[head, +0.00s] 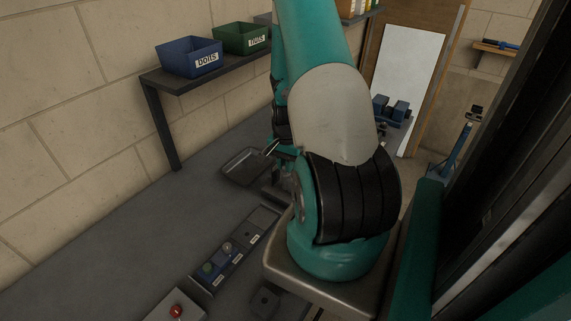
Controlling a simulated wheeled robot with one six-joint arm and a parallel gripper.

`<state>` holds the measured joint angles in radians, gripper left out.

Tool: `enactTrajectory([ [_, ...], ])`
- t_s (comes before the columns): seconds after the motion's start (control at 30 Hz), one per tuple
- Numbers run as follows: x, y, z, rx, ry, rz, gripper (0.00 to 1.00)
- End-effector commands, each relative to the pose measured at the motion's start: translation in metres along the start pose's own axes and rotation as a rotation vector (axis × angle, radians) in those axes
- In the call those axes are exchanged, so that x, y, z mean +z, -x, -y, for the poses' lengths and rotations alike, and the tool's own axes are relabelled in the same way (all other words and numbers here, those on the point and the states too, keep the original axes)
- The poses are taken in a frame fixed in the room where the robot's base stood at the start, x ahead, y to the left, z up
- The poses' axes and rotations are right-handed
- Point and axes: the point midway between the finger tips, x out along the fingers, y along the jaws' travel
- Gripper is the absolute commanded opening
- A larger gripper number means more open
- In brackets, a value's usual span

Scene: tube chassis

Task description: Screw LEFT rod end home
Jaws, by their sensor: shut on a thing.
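My teal and grey arm (330,115) fills the middle of the head view and hides much of the workspace behind it. I cannot make out my gripper; its fingers are hidden behind the arm or too small to tell. The left rod end and the tube chassis cannot be made out either. A thin light piece (271,147) shows at the left edge of the arm, above a dark tray, but I cannot tell what it is.
The dark shallow tray (238,168) lies left of my arm. A blue bolts bin (181,60) and a green nuts bin (232,40) stand on a wall shelf. A labelled panel (238,248) and a red button box (174,309) are in front. A dark frame (515,170) rises at right.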

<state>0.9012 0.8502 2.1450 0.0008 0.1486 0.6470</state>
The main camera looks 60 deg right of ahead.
Motion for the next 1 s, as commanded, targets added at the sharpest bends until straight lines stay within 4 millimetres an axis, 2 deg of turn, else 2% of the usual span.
enactTrajectory([
  [0.2, -0.0037, 0.0018, 0.0003, 0.000, 0.286, -0.011, 0.00],
  [0.57, -0.0039, 0.0019, 0.0005, 0.000, 0.345, -0.012, 0.00],
  [0.73, -0.0039, 0.0015, 0.0005, 0.001, 0.531, -0.012, 0.00],
  [0.77, -0.0039, 0.0017, 0.0005, 0.001, 0.522, -0.012, 0.21],
  [0.87, -0.0030, 0.0013, 0.0005, 0.001, 0.518, -0.010, 0.44],
  [1.0, -0.0015, 0.0006, 0.0007, 0.000, 0.518, -0.006, 0.44],
])
